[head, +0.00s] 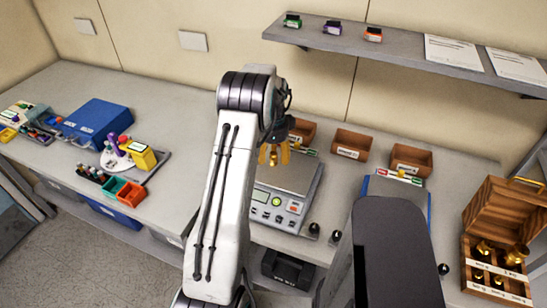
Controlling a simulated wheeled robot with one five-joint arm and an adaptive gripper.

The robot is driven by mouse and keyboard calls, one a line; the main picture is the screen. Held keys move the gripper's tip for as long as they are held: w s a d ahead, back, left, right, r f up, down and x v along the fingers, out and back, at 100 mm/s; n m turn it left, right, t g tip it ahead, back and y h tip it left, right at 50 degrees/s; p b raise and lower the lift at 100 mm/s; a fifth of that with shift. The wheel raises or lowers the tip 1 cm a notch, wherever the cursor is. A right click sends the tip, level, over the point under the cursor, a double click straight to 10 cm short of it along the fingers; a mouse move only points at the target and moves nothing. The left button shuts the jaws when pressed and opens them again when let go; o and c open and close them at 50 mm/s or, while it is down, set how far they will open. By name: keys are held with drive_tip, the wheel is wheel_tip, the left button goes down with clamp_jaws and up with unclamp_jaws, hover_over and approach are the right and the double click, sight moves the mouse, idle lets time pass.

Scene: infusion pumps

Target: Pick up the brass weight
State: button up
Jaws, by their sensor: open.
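A small brass weight (273,159) shows above the pan of the digital scale (284,184), in the middle of the view. My gripper (274,156) is over the scale pan, with its yellow fingers pointing down on either side of that weight. The fingers are open; whether either touches the weight cannot be told at this size. My arm hides part of the scale's left side. More brass weights (483,247) sit in an open wooden case (490,210) at the right.
Brown bins (352,143) stand behind the scale, and a blue-edged device (397,188) is to its right. A wall shelf (400,48) overhangs the back right. A blue box (98,122) and coloured racks (130,193) are at left.

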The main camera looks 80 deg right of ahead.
drive_tip(key=shift+c, duration=0.3)
clamp_jaws()
idle(0.4)
